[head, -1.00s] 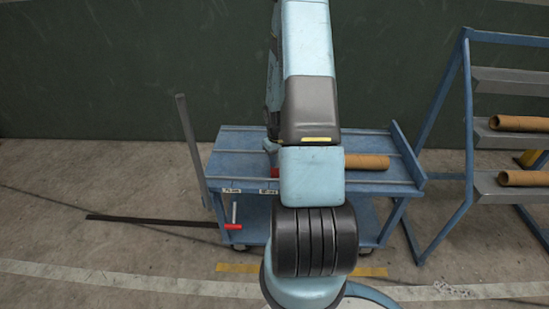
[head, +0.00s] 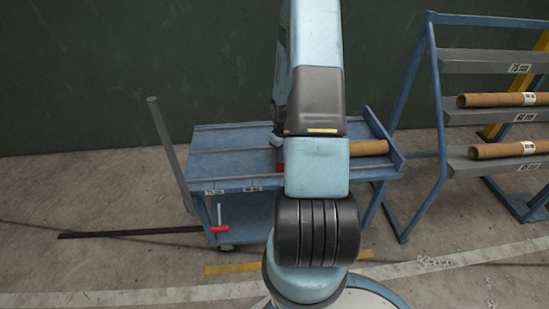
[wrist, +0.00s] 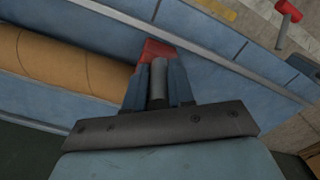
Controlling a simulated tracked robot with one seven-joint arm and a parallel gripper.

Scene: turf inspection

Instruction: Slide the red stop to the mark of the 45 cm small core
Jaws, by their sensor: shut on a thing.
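The red stop (wrist: 158,49) sits in the channel of the blue trolley (wrist: 225,72), at my fingertips in the wrist view. My gripper (wrist: 158,84) is shut on its grey upright post, with one dark finger on each side. In the head view my arm hides the gripper; only a sliver of the red stop (head: 280,167) shows beside the arm. A brown core (wrist: 65,66) lies in the same channel, left of the stop in the wrist view. I cannot tell whether its end touches the stop. Two small white labels (head: 214,192) (head: 251,189) are on the trolley's front edge, too blurred to read surely.
A rack at right holds brown cores (head: 503,99) on grey shelves (head: 480,163). A red-handled crank (head: 220,228) hangs at the trolley's front left. A grey bar (head: 170,152) leans up at its left end. The floor at left is mostly clear.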

